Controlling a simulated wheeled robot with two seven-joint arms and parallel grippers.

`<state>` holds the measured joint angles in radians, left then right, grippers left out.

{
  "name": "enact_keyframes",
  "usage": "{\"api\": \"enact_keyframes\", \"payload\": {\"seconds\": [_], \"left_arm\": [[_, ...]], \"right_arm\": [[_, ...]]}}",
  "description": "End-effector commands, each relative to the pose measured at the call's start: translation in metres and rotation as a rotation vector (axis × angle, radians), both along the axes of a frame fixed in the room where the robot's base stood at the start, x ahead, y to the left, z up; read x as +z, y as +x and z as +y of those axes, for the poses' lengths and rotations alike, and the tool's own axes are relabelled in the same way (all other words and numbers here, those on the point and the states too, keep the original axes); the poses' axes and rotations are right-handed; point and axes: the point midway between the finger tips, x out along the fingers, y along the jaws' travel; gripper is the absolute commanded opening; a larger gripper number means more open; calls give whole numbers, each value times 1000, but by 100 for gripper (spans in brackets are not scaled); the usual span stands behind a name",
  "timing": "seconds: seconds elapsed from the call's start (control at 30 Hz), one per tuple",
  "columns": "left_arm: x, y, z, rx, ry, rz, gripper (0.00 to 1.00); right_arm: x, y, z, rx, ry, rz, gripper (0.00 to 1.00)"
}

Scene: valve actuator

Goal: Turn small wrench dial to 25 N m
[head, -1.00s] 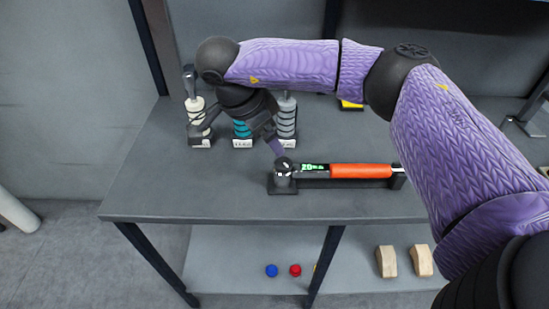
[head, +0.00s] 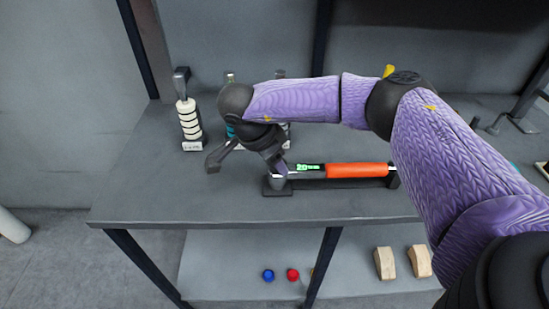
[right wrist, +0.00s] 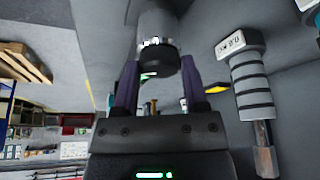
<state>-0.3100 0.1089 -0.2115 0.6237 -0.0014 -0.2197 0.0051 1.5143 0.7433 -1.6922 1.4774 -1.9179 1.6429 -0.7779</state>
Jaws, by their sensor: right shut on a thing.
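The small wrench lies level in a black holder on the grey table. It has an orange handle (head: 357,170) and a green lit display (head: 308,167) that seems to read 20. Its dial end (head: 277,182) is at the left, partly hidden by my right gripper (head: 280,167). In the right wrist view the purple fingers of my right gripper (right wrist: 160,68) stand on either side of the dark round dial (right wrist: 157,57) and are shut on it. My left gripper is not in view.
A stand with cream rings (head: 188,120) is at the table's back left. Other ringed pieces are mostly behind my right arm; a grey-ringed one (right wrist: 250,80) shows in the right wrist view. Blue and red knobs (head: 293,274) and wooden blocks (head: 385,263) lie on the lower shelf.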

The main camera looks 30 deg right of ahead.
Motion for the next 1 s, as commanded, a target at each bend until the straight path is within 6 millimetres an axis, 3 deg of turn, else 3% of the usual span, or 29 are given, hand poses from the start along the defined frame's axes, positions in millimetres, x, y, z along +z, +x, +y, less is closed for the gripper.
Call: {"api": "enact_keyframes", "payload": {"seconds": [0.03, 0.13, 0.47, 1.0], "left_arm": [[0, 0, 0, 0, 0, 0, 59], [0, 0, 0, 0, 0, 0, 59], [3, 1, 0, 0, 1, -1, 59], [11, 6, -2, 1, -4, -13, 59]], "right_arm": [[0, 0, 0, 1, 0, 0, 19], [0, 0, 0, 1, 1, 0, 0], [0, 1, 1, -67, 2, 2, 0], [1, 3, 0, -412, 3, 0, 0]]}}
